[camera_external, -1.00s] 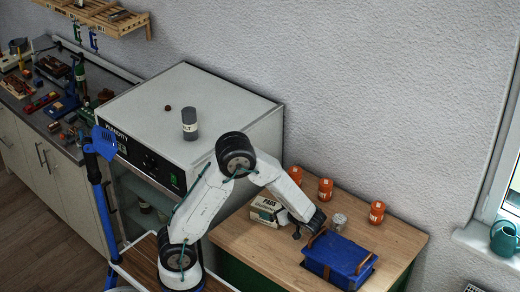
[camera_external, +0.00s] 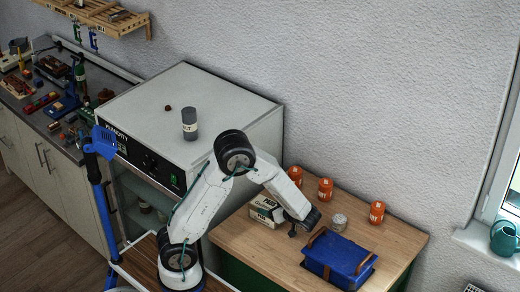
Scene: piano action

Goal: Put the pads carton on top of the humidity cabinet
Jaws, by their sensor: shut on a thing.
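The pads carton (camera_external: 265,211), a small cream box with dark and green print, is at the left part of the wooden bench top. My gripper (camera_external: 284,217) is at its right side, shut on it; the fingertips are partly hidden. I cannot tell whether the carton is clear of the bench. The humidity cabinet (camera_external: 220,97), a large white box with a black front panel, stands left of the bench. Its broad flat top is higher than the bench and holds a grey labelled canister (camera_external: 190,124) and a small brown object (camera_external: 168,108).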

